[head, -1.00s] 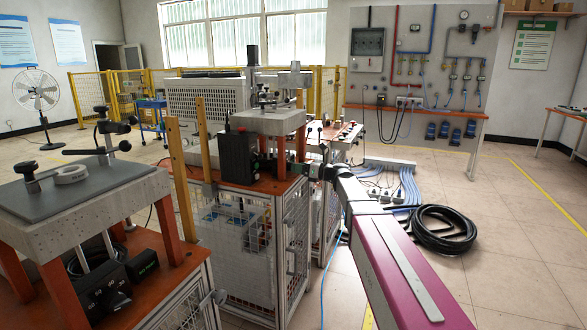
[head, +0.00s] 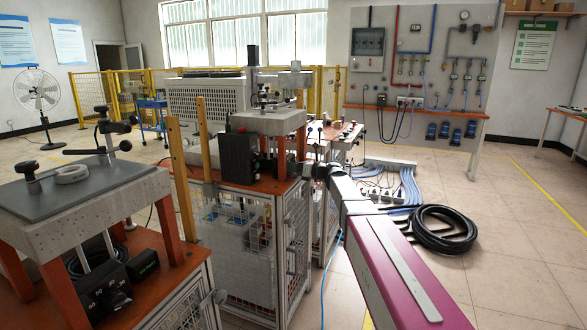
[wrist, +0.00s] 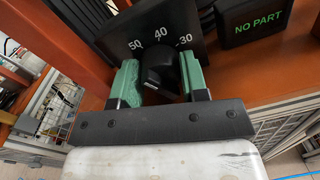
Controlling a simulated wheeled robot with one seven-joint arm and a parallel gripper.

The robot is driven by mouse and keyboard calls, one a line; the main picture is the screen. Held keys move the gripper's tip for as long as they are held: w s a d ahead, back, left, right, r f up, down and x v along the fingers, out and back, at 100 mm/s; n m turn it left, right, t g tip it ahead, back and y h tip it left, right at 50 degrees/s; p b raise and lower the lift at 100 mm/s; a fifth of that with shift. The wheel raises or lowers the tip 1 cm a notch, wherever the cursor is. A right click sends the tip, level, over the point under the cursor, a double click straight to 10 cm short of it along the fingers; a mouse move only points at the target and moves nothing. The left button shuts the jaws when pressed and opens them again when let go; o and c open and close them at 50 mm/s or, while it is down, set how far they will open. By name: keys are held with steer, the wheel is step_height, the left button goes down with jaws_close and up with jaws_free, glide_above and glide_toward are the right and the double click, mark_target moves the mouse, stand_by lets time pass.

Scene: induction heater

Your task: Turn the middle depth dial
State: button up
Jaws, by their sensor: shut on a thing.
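In the wrist view, the depth dial (wrist: 159,70) is a black knob on a black panel (wrist: 120,28). White numbers 50, 40 and 30 fan out above it. My gripper (wrist: 158,64) has green fingers, one on each side of the knob, and is shut on it. The 40 stands above the knob's middle. The knob's pointer mark cannot be made out clearly. In the head view, my arm reaches the right side of the middle machine (head: 262,188); the dial cannot be made out there.
A black box with green "NO PART" text (wrist: 257,17) stands right of the dial panel in the wrist view. In the head view, another machine (head: 85,200) stands at the near left. A coiled black hose (head: 440,230) lies on the floor at the right, with open floor beyond.

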steer(key=shift+n, duration=0.3)
steer(key=n, duration=0.3)
steer(key=shift+s+n, duration=0.1)
steer(key=shift+n, duration=1.8)
steer(key=o, duration=0.9)
steer(key=v, duration=1.1)
steer(key=shift+f, duration=0.25)
